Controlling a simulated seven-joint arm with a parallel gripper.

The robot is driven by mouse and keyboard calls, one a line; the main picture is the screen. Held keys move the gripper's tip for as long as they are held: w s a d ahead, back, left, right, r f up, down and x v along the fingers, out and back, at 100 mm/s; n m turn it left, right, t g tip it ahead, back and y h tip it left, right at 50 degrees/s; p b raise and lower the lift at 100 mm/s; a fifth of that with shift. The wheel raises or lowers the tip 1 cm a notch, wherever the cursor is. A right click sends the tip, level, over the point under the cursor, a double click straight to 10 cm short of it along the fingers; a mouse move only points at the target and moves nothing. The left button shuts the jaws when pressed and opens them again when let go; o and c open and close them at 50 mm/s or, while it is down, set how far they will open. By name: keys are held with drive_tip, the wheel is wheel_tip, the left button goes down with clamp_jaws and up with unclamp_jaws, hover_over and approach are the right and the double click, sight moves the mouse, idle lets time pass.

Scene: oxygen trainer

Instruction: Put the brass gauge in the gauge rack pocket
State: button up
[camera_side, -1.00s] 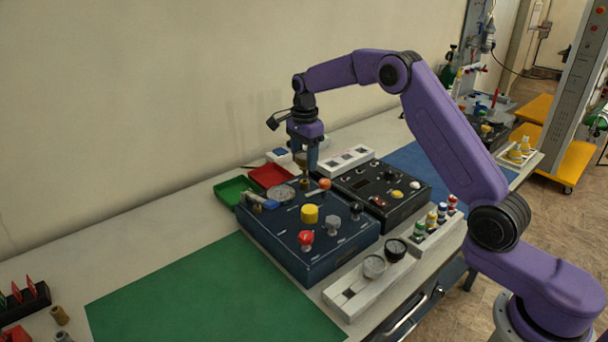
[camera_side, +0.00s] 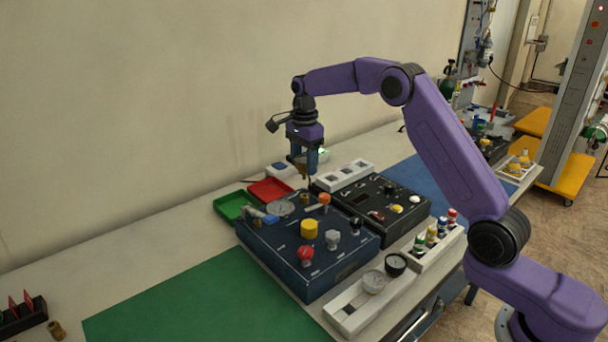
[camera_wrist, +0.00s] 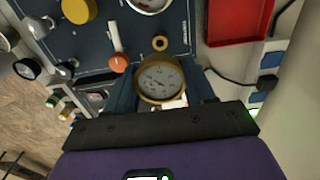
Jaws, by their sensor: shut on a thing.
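The brass gauge (camera_wrist: 160,80), with a white dial and brass rim, is between the fingers of my gripper (camera_wrist: 162,90) in the wrist view. In the side view my gripper (camera_side: 304,168) is shut on it and holds it above the back of the dark blue panel (camera_side: 320,278). The gauge is small and partly hidden by the fingers there. The white gauge rack (camera_side: 348,318) lies in front of the panel. It holds a grey-rimmed gauge (camera_side: 374,282) and a black-rimmed gauge (camera_side: 396,264), with an uncovered slot at its near-left end.
The panel has a yellow knob (camera_side: 309,229), a red knob (camera_side: 305,254) and an orange-tipped lever (camera_side: 324,198) that stand up. A black panel (camera_side: 400,222) is to the right. Red (camera_side: 268,188) and green (camera_side: 230,206) trays are behind. The green mat (camera_side: 210,300) is clear.

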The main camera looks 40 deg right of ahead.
sight(303, 160)
drive_tip(key=r, duration=0.3)
drive_tip(key=shift+s+a+r, duration=0.2)
drive_tip(key=shift+a+r, duration=0.05)
drive_tip(key=shift+a, duration=0.15)
drive_tip(key=s+a+r, duration=0.2)
drive_tip(key=s+a, duration=1.2)
drive_tip(key=s, duration=0.4)
drive_tip(key=s+f, duration=0.2)
drive_tip(key=s, duration=1.1)
wheel_tip(303, 160, down, 8)
drive_tip(key=shift+d+f, duration=0.2)
drive_tip(key=shift+w, duration=0.1)
drive_tip(key=shift+f, duration=2.5)
drive_tip(key=shift+f, duration=1.55)
